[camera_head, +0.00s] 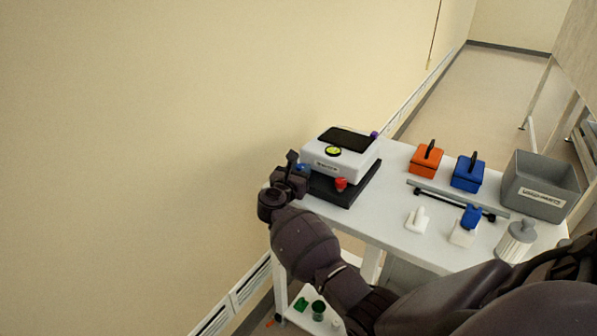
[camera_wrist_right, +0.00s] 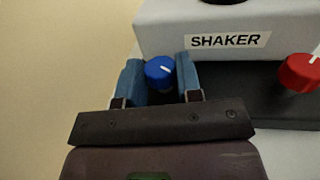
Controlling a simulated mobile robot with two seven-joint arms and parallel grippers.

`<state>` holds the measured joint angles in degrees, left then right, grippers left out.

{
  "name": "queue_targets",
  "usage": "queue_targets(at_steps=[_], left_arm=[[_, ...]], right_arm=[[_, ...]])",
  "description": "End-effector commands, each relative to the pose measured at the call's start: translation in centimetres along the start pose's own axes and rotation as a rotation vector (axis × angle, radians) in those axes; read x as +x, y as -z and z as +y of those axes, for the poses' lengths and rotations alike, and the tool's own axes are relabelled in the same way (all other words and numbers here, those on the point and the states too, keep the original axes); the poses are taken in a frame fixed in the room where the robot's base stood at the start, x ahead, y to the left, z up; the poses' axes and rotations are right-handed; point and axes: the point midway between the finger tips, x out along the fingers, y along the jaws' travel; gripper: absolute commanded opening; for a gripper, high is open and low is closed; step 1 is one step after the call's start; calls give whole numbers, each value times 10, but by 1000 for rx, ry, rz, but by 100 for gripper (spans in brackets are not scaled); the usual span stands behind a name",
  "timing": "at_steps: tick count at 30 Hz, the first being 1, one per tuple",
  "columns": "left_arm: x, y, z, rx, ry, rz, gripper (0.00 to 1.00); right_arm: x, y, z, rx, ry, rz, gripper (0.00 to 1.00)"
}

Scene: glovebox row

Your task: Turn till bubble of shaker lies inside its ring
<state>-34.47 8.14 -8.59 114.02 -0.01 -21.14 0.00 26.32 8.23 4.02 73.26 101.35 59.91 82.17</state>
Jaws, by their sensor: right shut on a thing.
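The shaker (camera_head: 337,163) is a white box with a dark top pad on a black base, at the left end of the white table. Its label shows in the right wrist view (camera_wrist_right: 230,41). A round yellow-green bubble level (camera_head: 333,151) sits on its top front edge; the bubble is too small to place. A blue knob (camera_wrist_right: 159,70) with a white mark is at the shaker's front left corner. My right gripper (camera_wrist_right: 160,77) is shut on the blue knob, one blue finger on each side. A red knob (camera_wrist_right: 300,72) is to the right, and a purple one (camera_head: 374,135) behind. My left gripper is not in view.
On the white table (camera_head: 392,232) stand an orange box (camera_head: 427,161), a blue box (camera_head: 467,175), a grey bin (camera_head: 541,187), a grey bar, small white pieces and a lidded grey jar (camera_head: 516,241). A wall is close on the left. Green items lie on a lower shelf.

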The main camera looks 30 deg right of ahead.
Motion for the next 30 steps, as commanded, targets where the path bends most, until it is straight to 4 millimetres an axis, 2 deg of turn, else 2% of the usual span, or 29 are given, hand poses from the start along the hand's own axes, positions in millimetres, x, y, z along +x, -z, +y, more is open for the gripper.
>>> queue_targets(at_steps=[5, 21, 30], left_arm=[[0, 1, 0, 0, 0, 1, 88], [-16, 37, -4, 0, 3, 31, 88], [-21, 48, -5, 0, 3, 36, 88]], right_arm=[[0, 1, -3, 1, -98, 3, 9], [2, -2, -8, -2, -431, 1, 9], [2, 0, -9, 0, -538, 2, 9]])
